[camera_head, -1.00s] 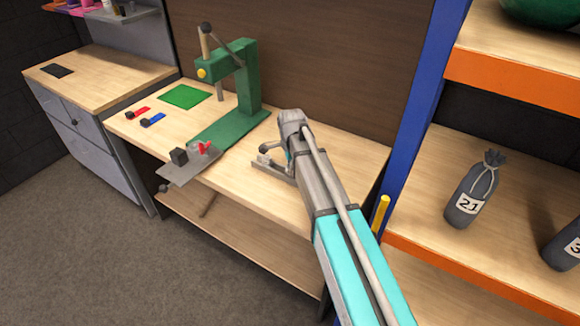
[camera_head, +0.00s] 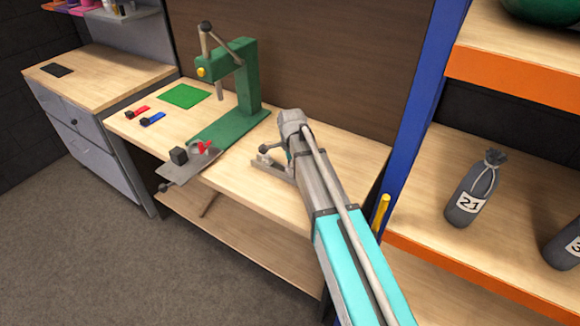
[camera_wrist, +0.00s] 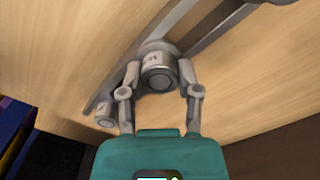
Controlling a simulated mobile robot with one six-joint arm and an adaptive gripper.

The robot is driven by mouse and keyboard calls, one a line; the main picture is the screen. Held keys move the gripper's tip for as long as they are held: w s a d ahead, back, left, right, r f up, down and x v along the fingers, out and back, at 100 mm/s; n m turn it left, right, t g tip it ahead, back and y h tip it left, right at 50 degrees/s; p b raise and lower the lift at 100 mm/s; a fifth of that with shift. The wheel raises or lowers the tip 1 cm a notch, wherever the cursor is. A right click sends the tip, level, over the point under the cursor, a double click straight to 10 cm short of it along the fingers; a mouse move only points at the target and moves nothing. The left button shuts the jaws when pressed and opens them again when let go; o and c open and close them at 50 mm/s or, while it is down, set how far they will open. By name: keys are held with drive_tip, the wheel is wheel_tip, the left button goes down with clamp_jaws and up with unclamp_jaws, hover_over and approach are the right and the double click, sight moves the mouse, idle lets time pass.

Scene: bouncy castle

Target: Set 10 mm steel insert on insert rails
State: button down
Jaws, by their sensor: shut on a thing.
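The 10 mm steel insert (camera_wrist: 158,72) is a short grey cylinder with a marking on its side. In the wrist view it sits between the two fingers of my gripper (camera_wrist: 160,76), which is shut on it. The grey insert rails (camera_wrist: 205,27) run diagonally just beyond and under the insert. Whether the insert touches them I cannot tell. A second steel cylinder (camera_wrist: 105,112) stands at the rails' lower-left end. In the head view the rails (camera_head: 271,171) lie on the bench, partly hidden by my arm, which also hides most of the gripper.
A green arbor press (camera_head: 248,80) stands left of the rails, with a grey plate (camera_head: 180,177) at its front holding a black block and a red part. A red tag, a blue tag and a green mat (camera_head: 185,96) lie farther left. A blue shelf post (camera_head: 410,120) stands close right.

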drive_tip(key=shift+c, duration=1.1)
unclamp_jaws()
drive_tip(key=shift+r, duration=0.1)
